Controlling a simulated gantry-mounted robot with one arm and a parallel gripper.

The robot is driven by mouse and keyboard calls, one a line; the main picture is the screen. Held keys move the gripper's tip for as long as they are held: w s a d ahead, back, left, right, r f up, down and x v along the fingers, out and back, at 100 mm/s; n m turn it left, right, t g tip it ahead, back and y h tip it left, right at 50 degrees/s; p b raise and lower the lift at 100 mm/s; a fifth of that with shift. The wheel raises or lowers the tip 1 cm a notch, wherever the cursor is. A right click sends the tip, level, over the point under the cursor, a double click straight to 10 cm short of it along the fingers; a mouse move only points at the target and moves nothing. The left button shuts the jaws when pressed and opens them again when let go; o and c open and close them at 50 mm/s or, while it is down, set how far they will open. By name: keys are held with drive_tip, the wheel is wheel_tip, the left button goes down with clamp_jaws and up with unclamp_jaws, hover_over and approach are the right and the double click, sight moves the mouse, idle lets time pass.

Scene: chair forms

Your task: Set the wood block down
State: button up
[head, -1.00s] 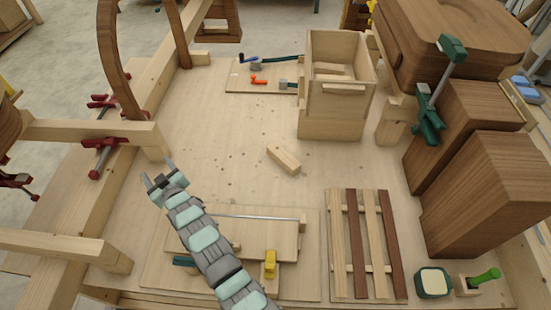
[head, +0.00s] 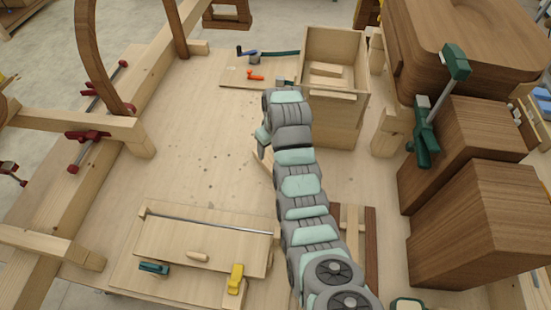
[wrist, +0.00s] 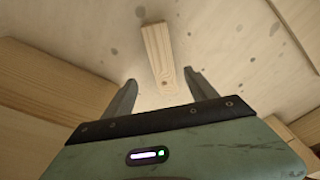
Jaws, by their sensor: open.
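The wood block (wrist: 158,48) is a small pale beam in the wrist view. It lies on the speckled tabletop, with its near end between the tips of my two fingers and the rest reaching beyond them. My gripper (wrist: 160,80) is open, with a gap on each side of the block and no visible contact. In the head view my gripper (head: 262,150) is low over the middle of the table. My arm hides most of the block there.
An open wooden box (head: 335,45) stands close behind my gripper. Large dark wood blocks (head: 470,225) stand at the right. A board with a metal rod (head: 205,240) lies at the front. The table left of my gripper (head: 190,130) is clear.

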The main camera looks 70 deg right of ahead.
sight(269, 160)
drive_tip(key=f, duration=0.3)
drive_tip(key=f+p, duration=0.1)
drive_tip(key=shift+w+a+f, duration=0.15)
drive_tip(key=shift+w, duration=0.25)
drive_tip(key=shift+w+f+p, duration=0.15)
drive_tip(key=shift+f+p, duration=0.1)
drive_tip(key=shift+f, duration=0.85)
drive_tip(key=shift+w+f+p, duration=0.1)
drive_tip(key=shift+f+p, duration=0.1)
drive_tip(key=shift+f, duration=0.9)
drive_tip(key=shift+d, duration=0.2)
drive_tip(key=shift+c, duration=0.5)
clamp_jaws()
